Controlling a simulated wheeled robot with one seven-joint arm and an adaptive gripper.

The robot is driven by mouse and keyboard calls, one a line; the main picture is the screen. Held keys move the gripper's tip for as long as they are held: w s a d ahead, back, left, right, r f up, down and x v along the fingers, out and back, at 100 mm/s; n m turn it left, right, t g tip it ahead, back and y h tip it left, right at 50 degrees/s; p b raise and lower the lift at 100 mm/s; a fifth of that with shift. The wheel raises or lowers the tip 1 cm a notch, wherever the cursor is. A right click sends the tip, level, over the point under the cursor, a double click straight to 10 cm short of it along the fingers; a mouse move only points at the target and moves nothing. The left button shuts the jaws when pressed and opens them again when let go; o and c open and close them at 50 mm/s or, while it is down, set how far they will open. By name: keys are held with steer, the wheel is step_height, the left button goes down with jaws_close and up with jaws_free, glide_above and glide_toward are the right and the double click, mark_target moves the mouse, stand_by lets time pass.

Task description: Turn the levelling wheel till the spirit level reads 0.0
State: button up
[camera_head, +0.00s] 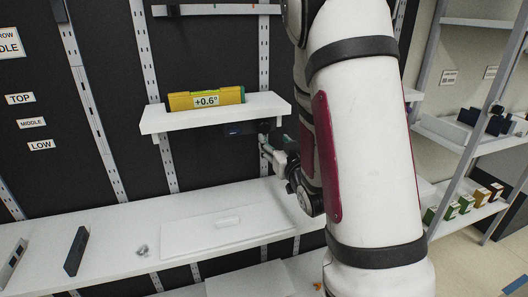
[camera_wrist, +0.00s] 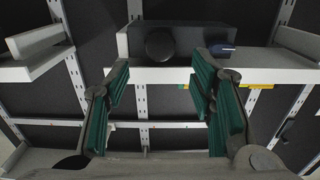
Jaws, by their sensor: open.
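The yellow-green spirit level (camera_head: 206,99) lies on a small white wall shelf (camera_head: 160,121) in the head view, and its display reads +0.6°. A dark box (camera_head: 240,128) sits under the shelf's right part. In the wrist view the box (camera_wrist: 187,39) bears a dark round wheel (camera_wrist: 160,45) and a small blue-marked knob (camera_wrist: 222,49). My gripper (camera_wrist: 161,64) is open, its green-padded fingers apart on either side of the wheel in the picture. The wheel appears beyond the fingertips, with no contact visible. In the head view my gripper (camera_head: 270,146) is just right of the box, partly hidden by my arm.
A long white counter (camera_head: 110,235) runs below, with a flat white panel, a small grey piece (camera_head: 141,250) and a dark upright block (camera_head: 76,251). TOP, MIDDLE and LOW labels are on the left wall. Shelves with small boxes (camera_head: 466,203) stand at right.

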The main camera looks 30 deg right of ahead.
mark_target(265, 129)
steer(key=b+x, duration=0.1)
steer(key=x, duration=0.8)
steer(key=c, duration=0.7)
